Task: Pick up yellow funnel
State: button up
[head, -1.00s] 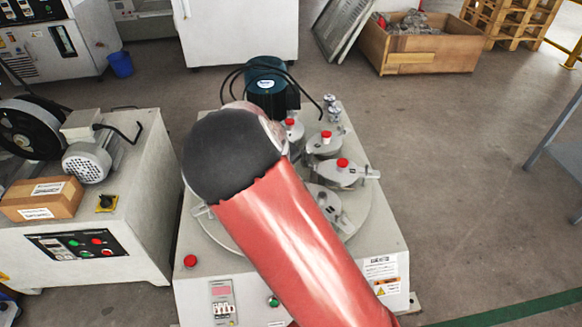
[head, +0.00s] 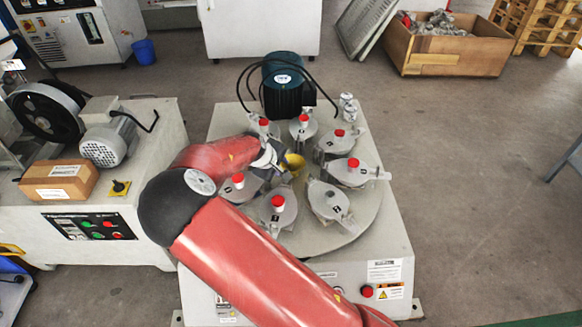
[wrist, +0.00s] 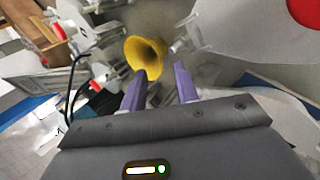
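The yellow funnel (head: 295,162) is near the middle of the round turntable (head: 330,236) of the white machine, partly hidden by my gripper in the head view. In the wrist view the funnel (wrist: 146,55) shows its wide round mouth just past my fingertips. My gripper (wrist: 159,82) has two purple fingers spread apart, with a gap between them and nothing visibly clamped. In the head view my gripper (head: 272,160) is low over the turntable, just left of the funnel. I cannot tell whether a finger touches the funnel.
Several grey jar holders with red knobs (head: 278,202) ring the funnel closely. A dark green motor (head: 284,82) with black cables stands behind. At left, another machine carries a cardboard box (head: 60,182). Open floor lies to the right.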

aim_at(297, 162)
jog(key=x, duration=0.7)
jog(key=shift+w+f, duration=0.25)
jog(key=shift+w, duration=0.3)
jog(key=shift+c, duration=0.2)
grip_shut()
